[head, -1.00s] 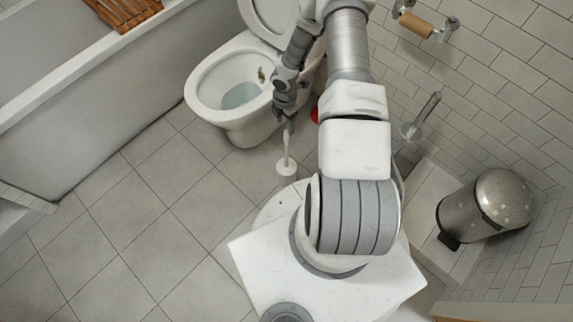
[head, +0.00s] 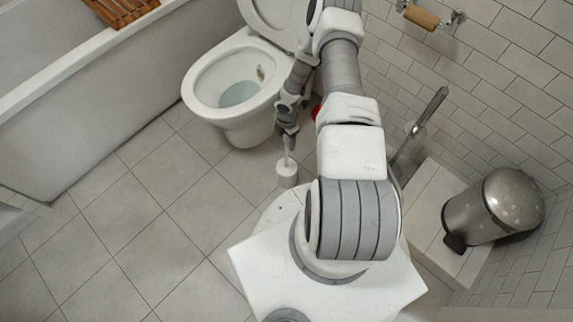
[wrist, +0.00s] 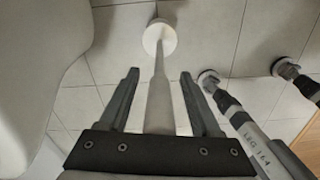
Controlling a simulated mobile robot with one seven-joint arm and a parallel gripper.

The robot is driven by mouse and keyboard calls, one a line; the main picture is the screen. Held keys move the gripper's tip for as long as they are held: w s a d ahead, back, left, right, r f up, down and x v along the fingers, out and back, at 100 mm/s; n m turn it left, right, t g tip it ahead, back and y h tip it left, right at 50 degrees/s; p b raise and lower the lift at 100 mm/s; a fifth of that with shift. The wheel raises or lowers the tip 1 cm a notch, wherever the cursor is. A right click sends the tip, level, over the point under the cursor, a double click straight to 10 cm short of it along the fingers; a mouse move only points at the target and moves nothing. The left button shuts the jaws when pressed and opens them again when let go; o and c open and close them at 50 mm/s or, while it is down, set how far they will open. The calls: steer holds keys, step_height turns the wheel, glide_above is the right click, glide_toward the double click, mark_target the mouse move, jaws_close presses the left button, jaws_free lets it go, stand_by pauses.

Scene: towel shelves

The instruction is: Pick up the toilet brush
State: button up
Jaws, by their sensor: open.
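The toilet brush (head: 286,174) is white and stands on the tiled floor in front of the toilet. In the wrist view its round white base (wrist: 159,37) is at top centre, and its pale handle (wrist: 158,98) runs down towards my gripper (wrist: 160,75). My gripper is open, with one finger on each side of the handle in this view. The fingers appear apart from the handle. In the head view my gripper (head: 288,132) is above the brush base and hides the upper handle.
The toilet (head: 235,90) stands close behind my gripper. A bathtub (head: 95,95) is on the left. A metal pedal bin (head: 492,208) and a grey-handled item (head: 430,108) by the tiled wall are on the right. The floor (head: 150,225) at left is clear.

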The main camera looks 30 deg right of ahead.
steer(key=shift+c, duration=0.2)
jaws_close()
steer(key=shift+r, duration=0.1)
